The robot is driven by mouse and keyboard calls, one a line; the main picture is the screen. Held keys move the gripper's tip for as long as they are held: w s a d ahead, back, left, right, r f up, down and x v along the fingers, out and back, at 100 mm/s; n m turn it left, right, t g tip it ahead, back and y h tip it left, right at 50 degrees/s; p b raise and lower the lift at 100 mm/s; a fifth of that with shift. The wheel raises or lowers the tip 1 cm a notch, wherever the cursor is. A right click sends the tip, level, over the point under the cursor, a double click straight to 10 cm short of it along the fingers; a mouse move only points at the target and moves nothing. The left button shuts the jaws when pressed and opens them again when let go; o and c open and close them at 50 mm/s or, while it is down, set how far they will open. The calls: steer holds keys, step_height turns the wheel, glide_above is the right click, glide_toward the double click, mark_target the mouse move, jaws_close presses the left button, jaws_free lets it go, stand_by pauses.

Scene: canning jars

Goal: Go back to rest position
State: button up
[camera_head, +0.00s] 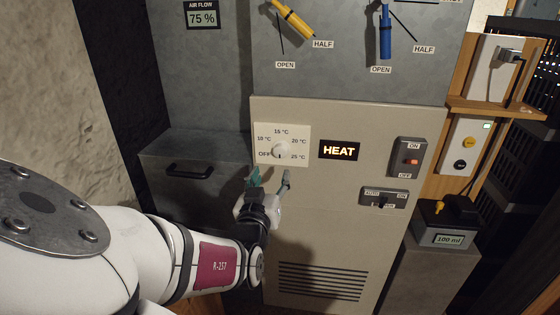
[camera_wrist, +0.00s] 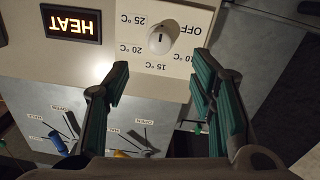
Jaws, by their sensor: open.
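My gripper (camera_head: 270,180) is in front of the beige heater panel (camera_head: 345,215), just below the white temperature dial (camera_head: 281,150). Its two fingers are apart and nothing is between them. In the wrist view my gripper (camera_wrist: 158,95) shows open with green finger pads, and the dial knob (camera_wrist: 163,37) stands beyond the fingertips, apart from them. The wrist view is upside down. My arm reaches in from the lower left in the head view.
A lit HEAT display (camera_head: 339,150), an ON/OFF switch (camera_head: 409,158) and an AUTO/ON switch (camera_head: 384,198) are on the panel. A grey drawer (camera_head: 195,180) with a black handle is at left. Yellow (camera_head: 293,19) and blue (camera_head: 385,35) valve levers are above. A 100 ml device (camera_head: 443,225) stands at right.

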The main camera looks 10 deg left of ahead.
steer(key=shift+s, duration=0.85)
steer(key=w+d+f+g+y, duration=0.1)
steer(key=w+d+f+g, duration=0.25)
steer(key=g, duration=0.25)
steer(key=s+d+r+m+g+y, duration=0.1)
steer(key=s+d+r+g+y, duration=0.15)
steer(key=d+g, duration=0.2)
steer(key=s+d+r+g+h, duration=0.1)
steer(key=s+d+r+g, duration=0.15)
steer(key=s+d, duration=0.7)
steer(key=s+d+r+g+h, duration=0.1)
steer(key=s+d+r+g, duration=0.2)
steer(key=s, duration=1.2)
steer(key=s+d+r+g+h, duration=0.1)
steer(key=s+d+r, duration=0.2)
steer(key=s+d, duration=0.7)
step_height(320, 180, up, 20)
steer(key=s+a+t+p, duration=0.2)
steer(key=t+p, duration=0.1)
steer(key=p, duration=1.5)
steer(key=shift+s, duration=0.4)
